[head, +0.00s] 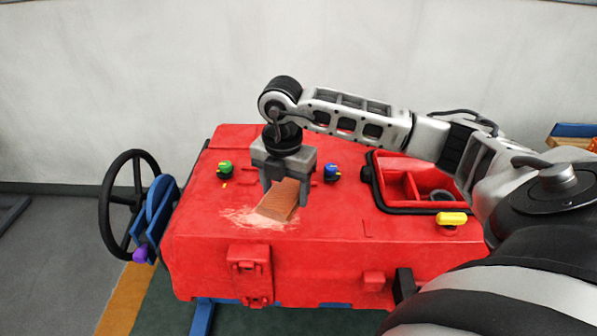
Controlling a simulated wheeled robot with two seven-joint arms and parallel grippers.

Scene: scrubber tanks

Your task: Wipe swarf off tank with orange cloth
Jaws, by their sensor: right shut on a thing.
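The red tank (335,258) stands in the middle of the head view. An orange cloth (279,203), which looks like a folded block, is on its top near the front left. My right gripper (286,200) points down and is shut on the cloth. Pale swarf (258,217) is spread on the tank top around the cloth, mostly to its left and front. The cloth and gripper hide part of that surface. My left gripper is not in view.
A black-rimmed opening (378,205) and a yellow handle (451,218) are at the right. A black handwheel (106,205) is beside the tank's left end.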

